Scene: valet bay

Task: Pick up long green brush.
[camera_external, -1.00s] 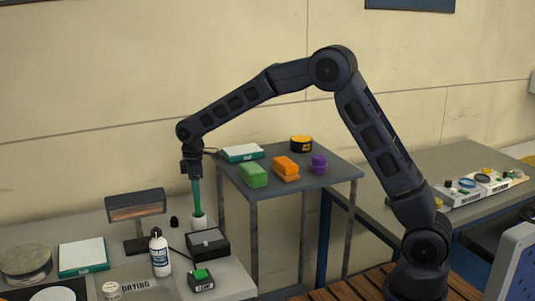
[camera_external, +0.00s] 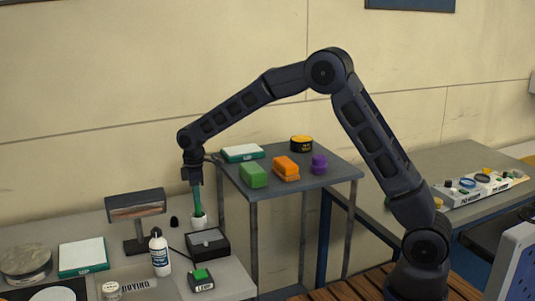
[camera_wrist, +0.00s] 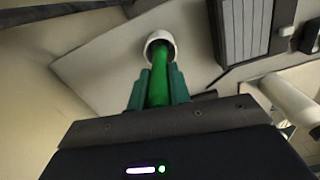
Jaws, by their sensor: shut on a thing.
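The long green brush (camera_external: 197,201) stands upright with its lower end in a small white cup (camera_external: 199,222) on the left bench. My gripper (camera_external: 194,181) is above the cup, pointing down, and shut on the upper part of the brush. In the wrist view the green brush (camera_wrist: 158,84) runs between my two green fingers (camera_wrist: 158,90) toward the round white rim of the cup (camera_wrist: 160,46). The brush's lower end is hidden in the cup.
A black box (camera_external: 207,243) and a white bottle (camera_external: 160,252) stand close in front of the cup. A lamp (camera_external: 136,207) stands to its left. A raised shelf (camera_external: 330,177) with coloured blocks is just right.

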